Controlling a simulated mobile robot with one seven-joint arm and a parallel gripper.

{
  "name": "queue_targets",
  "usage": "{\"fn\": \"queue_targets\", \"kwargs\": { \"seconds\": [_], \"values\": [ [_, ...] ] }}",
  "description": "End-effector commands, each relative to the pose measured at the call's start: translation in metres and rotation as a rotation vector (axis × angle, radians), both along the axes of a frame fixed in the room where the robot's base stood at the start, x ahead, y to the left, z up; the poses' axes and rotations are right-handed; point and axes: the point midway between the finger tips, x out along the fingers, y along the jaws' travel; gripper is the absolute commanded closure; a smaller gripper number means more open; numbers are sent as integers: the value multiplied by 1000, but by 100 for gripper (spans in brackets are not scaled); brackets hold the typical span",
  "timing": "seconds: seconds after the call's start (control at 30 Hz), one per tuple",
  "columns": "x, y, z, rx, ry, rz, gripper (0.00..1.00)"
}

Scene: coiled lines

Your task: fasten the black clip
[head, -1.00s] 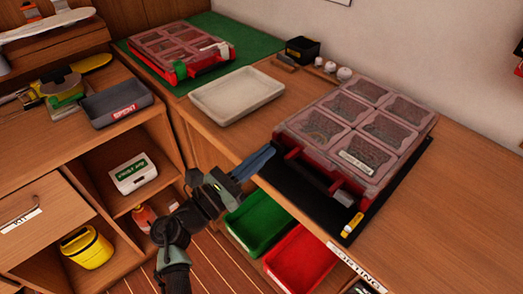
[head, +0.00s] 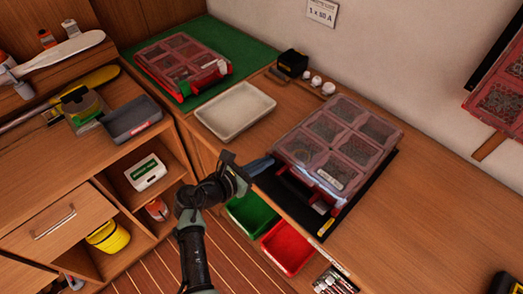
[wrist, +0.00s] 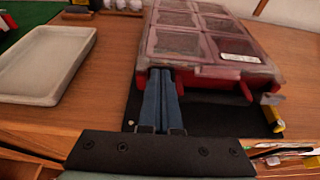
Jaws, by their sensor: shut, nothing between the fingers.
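The near organiser case (head: 330,140) has a clear compartment lid over a red base and lies shut-looking on a black mat (head: 362,190). It also fills the top middle of the wrist view (wrist: 205,70). My gripper (head: 268,161) is shut and empty, its blue fingers together at the case's left front corner. In the wrist view its fingertips (wrist: 160,71) meet the front edge there; I cannot tell whether they touch. I cannot make out the black clip; the fingers cover the left front part.
A pale tray (head: 236,108) stands left of the case. A second red case (head: 182,62) lies on a green mat (head: 245,54). A yellow marker (head: 326,227) lies by the mat's front corner. Green (head: 250,215) and red (head: 287,246) bins sit below the bench edge.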

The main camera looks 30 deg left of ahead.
Motion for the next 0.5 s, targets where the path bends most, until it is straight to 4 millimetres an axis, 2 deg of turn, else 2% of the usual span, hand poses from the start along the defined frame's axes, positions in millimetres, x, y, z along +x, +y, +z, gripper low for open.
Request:
{"fn": "queue_targets", "kwargs": {
  "seconds": [0.03,0.2,0.37,0.4,0.5],
  "values": [
    [3,-1,14,10,29,-2,100],
    [10,-4,18,45,135,-3,100],
    [16,-6,19,78,231,-3,100],
    [14,-5,9,74,228,0,100],
    [14,-5,9,73,225,0,100]
  ]
}}
